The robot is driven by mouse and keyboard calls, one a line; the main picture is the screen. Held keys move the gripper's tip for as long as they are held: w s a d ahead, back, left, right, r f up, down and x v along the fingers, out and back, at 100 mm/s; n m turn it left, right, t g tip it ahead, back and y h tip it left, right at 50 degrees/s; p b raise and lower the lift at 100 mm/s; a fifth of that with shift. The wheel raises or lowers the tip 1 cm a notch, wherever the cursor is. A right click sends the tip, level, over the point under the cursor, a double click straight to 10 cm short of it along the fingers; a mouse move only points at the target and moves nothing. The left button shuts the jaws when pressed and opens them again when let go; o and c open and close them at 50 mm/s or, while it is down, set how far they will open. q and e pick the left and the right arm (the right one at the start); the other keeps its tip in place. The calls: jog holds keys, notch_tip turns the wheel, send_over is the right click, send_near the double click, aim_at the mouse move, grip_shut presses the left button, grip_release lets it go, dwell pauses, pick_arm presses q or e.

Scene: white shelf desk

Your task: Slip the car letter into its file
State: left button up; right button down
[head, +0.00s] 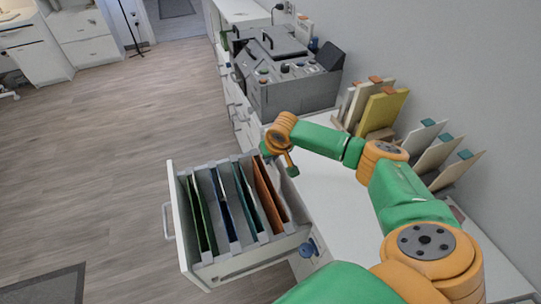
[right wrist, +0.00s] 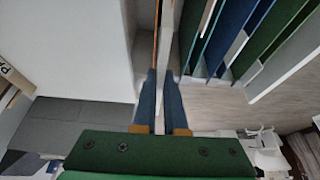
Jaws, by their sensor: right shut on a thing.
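The open drawer (head: 237,265) holds upright coloured files: green, blue, teal and an orange file (head: 268,194) at its right end. My right gripper (head: 291,170) is over the right end of the drawer, close to the top of the orange file. A narrow orange edge (right wrist: 156,35) shows just beyond the fingertips. My left gripper is out of view.
Racks on the white desk top hold a yellow folder (head: 382,110), beige cards and pale cards with teal tabs (head: 422,137). A grey machine (head: 287,88) stands farther back. A blue round thing (head: 308,248) is by the drawer's front right.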

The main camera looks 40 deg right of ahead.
notch_tip(320, 180, down, 3)
jog(key=shift+r+b, duration=0.1)
jog(key=shift+b, duration=0.55)
jog(key=b, duration=0.7)
send_over(271, 184)
jog(key=s+a, duration=0.2)
jog(key=shift+s+d+f, duration=0.1)
jog(key=shift+d+f, duration=0.05)
jog(key=shift+f, duration=4.8)
jog(key=shift+s+f, duration=0.1)
jog(key=c, duration=0.9)
grip_release()
jog(key=shift+s, duration=0.1)
